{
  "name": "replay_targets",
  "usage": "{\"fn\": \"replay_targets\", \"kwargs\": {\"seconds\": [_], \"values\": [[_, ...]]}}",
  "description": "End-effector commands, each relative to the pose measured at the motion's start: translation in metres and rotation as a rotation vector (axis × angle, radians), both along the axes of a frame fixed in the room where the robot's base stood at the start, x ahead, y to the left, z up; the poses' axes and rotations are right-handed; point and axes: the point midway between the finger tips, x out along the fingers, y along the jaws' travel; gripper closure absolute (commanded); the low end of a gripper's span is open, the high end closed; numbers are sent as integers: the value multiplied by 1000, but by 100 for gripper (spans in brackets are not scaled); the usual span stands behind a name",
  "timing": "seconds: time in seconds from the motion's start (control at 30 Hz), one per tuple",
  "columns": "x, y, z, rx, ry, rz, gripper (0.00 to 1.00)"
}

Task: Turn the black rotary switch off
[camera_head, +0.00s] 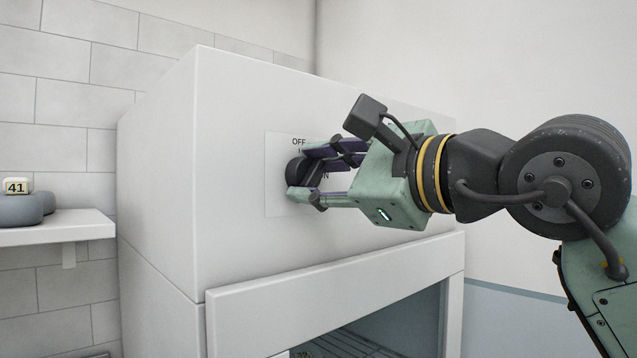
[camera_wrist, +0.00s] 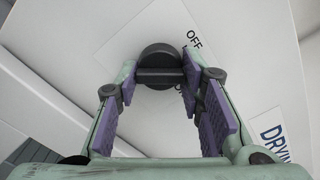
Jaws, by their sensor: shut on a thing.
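The black rotary switch (camera_head: 297,168) is on a pale square plate (camera_head: 278,190) on the front of a white cabinet. The wrist view shows it as a round black knob (camera_wrist: 158,55) with a raised bar across its face. An OFF label (camera_head: 298,141) is printed above it. An ON label (camera_head: 324,176) is partly covered by my fingers. My gripper (camera_head: 301,173) is at the switch, one finger above and one below. In the wrist view my gripper (camera_wrist: 159,75) has its purple-padded fingers closed on the two ends of the bar. I cannot tell which label the switch points to.
The white cabinet (camera_head: 160,180) has an opening below the switch, with a wire rack (camera_head: 345,345) inside. A wall shelf (camera_head: 60,229) at the left holds grey rounded items (camera_head: 20,209) and a small tag marked 41 (camera_head: 16,187). A partial label (camera_wrist: 272,132) shows right of my fingers.

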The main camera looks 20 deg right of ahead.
Motion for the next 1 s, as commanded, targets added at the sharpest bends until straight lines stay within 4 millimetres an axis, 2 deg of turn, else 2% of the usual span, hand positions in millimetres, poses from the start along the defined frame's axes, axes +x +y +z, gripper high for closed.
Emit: {"fn": "replay_targets", "kwargs": {"seconds": [0.5,1.0], "values": [[0,-1,1,-427,-156,-1,93],[0,-1,2,-616,-225,0,93]]}}
